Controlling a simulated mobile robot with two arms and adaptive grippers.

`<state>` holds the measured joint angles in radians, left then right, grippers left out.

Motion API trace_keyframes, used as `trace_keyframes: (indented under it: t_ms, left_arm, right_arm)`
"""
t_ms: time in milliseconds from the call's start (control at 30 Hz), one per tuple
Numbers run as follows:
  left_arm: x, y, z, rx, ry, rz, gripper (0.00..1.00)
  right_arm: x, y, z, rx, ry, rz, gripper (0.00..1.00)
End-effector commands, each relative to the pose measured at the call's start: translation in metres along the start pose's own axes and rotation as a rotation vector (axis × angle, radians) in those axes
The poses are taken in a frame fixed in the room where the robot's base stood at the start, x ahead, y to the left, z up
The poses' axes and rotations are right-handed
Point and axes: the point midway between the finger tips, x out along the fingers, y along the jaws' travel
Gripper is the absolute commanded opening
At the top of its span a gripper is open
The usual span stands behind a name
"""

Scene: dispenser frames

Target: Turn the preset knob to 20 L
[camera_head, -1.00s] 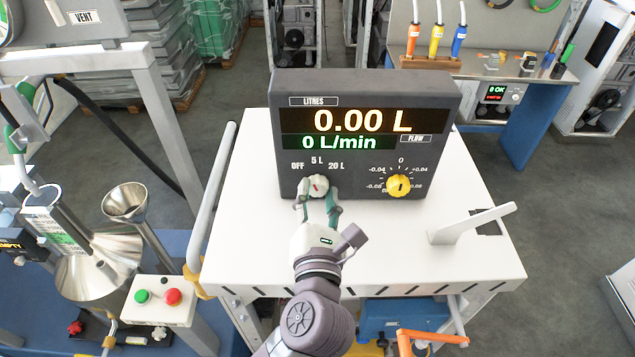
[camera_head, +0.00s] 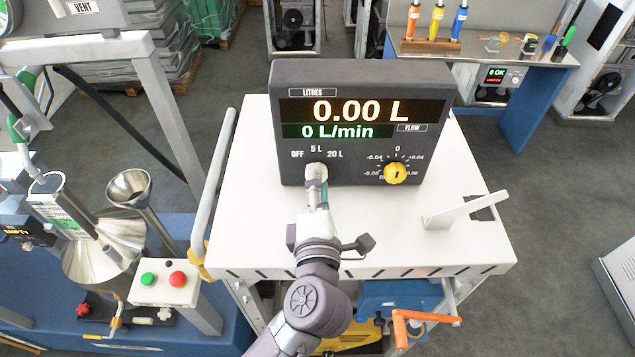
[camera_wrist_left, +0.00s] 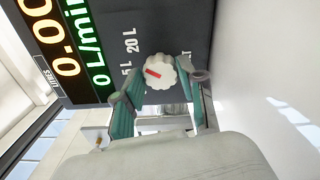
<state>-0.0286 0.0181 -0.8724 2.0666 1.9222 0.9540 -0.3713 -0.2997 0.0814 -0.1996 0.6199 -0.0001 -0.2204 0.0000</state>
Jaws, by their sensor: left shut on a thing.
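The dispenser's display box (camera_head: 365,120) stands on a white table and reads 0.00 L and 0 L/min. Its preset knob (camera_wrist_left: 161,72), white with a red mark, sits below the OFF, 5 L and 20 L labels. In the left wrist view the mark points roughly toward 5 L. My left gripper (camera_wrist_left: 160,88) is shut on the preset knob, with a fingertip at either side. In the head view the gripper (camera_head: 317,177) reaches the knob from the front and its fingers hide part of it. OFF is hidden in the wrist view. My right gripper is not in view.
A yellow knob (camera_head: 396,173) is to the right on the same panel. A white lever (camera_head: 462,210) rises from the table's right side (camera_head: 480,250). A box with green and red buttons (camera_head: 164,284) and a metal funnel (camera_head: 130,188) stand at left.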

Motion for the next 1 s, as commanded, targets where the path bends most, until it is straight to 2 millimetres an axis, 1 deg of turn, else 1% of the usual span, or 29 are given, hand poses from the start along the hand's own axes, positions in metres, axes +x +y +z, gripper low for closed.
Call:
trace_keyframes:
  t_ms: [200,400,967,1000]
  left_arm:
    - [0.0006,0.0014,-0.0001,0.128,0.0,0.004,0.05]
    - [0.0006,0.0014,-0.0001,0.196,0.001,0.004,0.05]
    - [0.0007,0.0016,-0.0002,0.226,0.001,0.005,0.05]
    - [0.0007,0.0017,-0.0002,0.226,0.001,0.005,0.43]
  right_arm:
    - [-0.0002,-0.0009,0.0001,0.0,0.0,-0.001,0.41]
    - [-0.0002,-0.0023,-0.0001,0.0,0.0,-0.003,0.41]
    - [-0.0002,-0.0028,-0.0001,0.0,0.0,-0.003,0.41]
    - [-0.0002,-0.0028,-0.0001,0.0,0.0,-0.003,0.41]
